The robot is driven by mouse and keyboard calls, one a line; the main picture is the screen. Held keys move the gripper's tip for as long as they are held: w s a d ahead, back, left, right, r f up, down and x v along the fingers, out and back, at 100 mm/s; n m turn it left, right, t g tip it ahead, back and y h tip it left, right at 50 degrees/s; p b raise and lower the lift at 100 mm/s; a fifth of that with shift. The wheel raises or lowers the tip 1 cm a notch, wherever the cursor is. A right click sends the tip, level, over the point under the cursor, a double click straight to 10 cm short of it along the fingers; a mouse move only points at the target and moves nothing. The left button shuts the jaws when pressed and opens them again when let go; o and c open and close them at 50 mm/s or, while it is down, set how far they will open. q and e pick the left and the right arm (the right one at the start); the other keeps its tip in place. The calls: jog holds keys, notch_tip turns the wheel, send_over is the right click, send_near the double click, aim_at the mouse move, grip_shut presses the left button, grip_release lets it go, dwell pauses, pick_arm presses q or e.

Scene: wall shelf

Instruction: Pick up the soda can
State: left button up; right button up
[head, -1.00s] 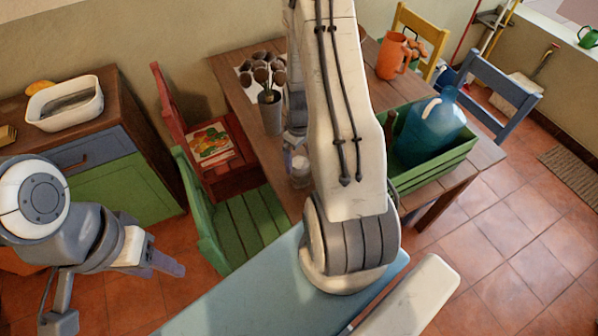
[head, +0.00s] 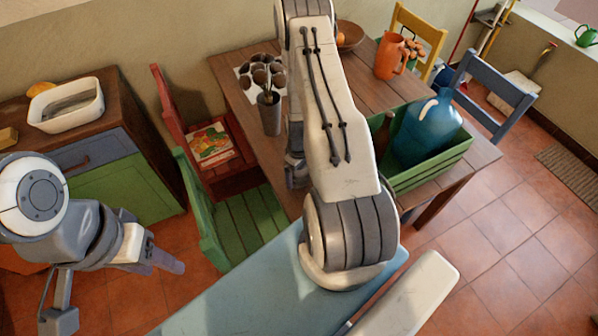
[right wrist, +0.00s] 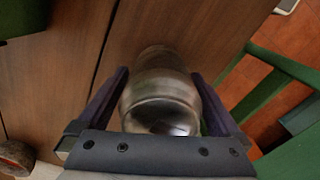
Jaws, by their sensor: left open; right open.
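A silvery, shiny can (right wrist: 160,97) stands on the wooden table in the right wrist view. My right gripper (right wrist: 160,73) is open, with one finger on each side of the can. Whether the fingers touch it I cannot tell. In the head view the can is hidden behind my right arm, and the right gripper's fingers are hidden too. My left gripper (head: 165,260) is open and empty, low over the floor at the left, far from the can.
The wooden table (head: 235,85) also bears a grey cup (head: 270,115) of dark utensils, an orange pitcher (head: 391,56) and a green crate (head: 430,168) with a blue jug (head: 428,128). A green chair (head: 240,225) and a red chair (head: 205,165) stand along its left side.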

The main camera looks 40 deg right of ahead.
jog(key=shift+f, duration=0.6)
jog(key=shift+r, duration=0.1)
jog(key=c, duration=1.1)
